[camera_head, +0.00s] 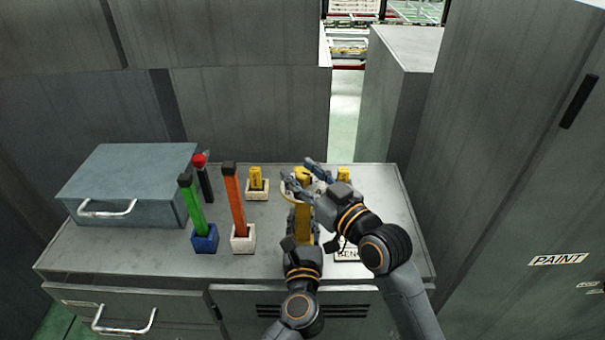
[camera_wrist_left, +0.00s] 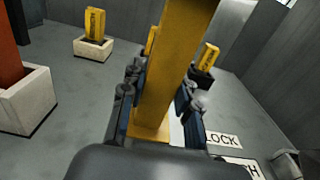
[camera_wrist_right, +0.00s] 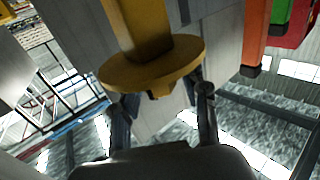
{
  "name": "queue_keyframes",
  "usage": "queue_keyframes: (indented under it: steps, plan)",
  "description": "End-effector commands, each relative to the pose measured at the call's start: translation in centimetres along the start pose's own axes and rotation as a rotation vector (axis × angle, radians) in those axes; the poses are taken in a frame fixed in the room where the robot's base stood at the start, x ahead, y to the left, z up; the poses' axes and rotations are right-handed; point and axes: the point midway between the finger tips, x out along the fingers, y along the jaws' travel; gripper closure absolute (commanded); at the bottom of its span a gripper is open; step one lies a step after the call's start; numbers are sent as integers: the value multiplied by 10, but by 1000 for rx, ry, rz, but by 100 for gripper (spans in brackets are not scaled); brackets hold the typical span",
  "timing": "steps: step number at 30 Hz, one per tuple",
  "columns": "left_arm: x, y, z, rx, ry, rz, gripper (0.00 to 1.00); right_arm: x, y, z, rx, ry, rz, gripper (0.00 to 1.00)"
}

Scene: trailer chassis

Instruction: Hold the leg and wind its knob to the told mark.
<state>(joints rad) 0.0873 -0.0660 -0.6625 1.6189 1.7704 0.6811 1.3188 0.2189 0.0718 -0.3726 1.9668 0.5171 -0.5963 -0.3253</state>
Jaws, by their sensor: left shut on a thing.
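The yellow leg (camera_head: 303,226) stands upright on the bench top, and its shaft fills the middle of the left wrist view (camera_wrist_left: 172,70). My left gripper (camera_head: 302,212) is shut on the leg, with one finger on each side of it. The knob is a round yellow disc (camera_wrist_right: 152,68) at the leg's end in the right wrist view, with a small tab on its face. My right gripper (camera_wrist_right: 163,98) is open, its fingers apart near the disc's edge. I cannot tell whether they touch it. No mark on the knob is readable.
An orange post (camera_head: 234,200) in a white block and a green post (camera_head: 192,207) in a blue block stand left of the leg. Short yellow pieces (camera_head: 256,178) (camera_head: 343,174) stand behind. A blue-grey toolbox (camera_head: 128,183) is at left; a tall cabinet (camera_head: 510,160) is at right.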

Motion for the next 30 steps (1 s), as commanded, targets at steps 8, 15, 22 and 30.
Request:
queue_keyframes:
  steps: [8,15,22,30]
  plan:
    - [0,0,0,0,0,0,100,0,0,0,0,0,2,100]
    - [0,0,0,0,0,0,100,0,0,1,1,-3,54,100]
    - [0,0,0,1,0,1,100,0,0,1,-1,-4,64,100]
    - [0,0,0,0,0,1,100,0,0,1,-1,-4,64,44]
